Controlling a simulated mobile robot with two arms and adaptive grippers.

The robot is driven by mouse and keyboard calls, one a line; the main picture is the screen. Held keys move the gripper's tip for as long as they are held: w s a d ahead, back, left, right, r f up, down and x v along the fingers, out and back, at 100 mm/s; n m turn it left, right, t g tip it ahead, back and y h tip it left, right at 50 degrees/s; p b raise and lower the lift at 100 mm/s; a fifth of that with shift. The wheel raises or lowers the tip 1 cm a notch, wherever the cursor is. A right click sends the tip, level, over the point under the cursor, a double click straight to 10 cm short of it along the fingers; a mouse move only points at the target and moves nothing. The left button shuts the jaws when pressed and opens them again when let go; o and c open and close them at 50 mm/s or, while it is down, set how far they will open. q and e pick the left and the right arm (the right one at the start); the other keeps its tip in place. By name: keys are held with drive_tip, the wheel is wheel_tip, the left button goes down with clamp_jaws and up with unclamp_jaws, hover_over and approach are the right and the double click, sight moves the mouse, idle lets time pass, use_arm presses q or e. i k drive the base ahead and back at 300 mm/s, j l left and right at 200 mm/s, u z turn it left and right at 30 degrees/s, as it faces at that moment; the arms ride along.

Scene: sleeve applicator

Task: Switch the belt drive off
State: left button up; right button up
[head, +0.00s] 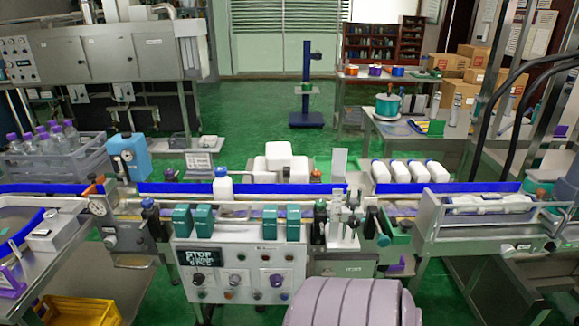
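The control panel (240,272) is a pale box on the front of the conveyor. It has a dark display (201,257) at its upper left, with lettering too small to read fully. Below it are several small round knobs and buttons, among them a dark knob (233,280) in the middle and a purple knob (277,281) at the right. I cannot tell which one belongs to the belt drive, nor its setting. The conveyor (300,189) has blue rails and runs across the view. A white bottle with a blue cap (223,187) stands on it. Neither of my grippers is in view.
Teal blocks (204,221) and clamps with dark handles stand along the conveyor's front edge above the panel. A ribbed mauve shape (350,303) fills the bottom centre, close below the panel's right side. A yellow crate (82,311) is at the lower left. Green floor shows beyond the line.

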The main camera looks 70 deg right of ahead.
sight(276, 280)
drive_tip(key=z, duration=1.85)
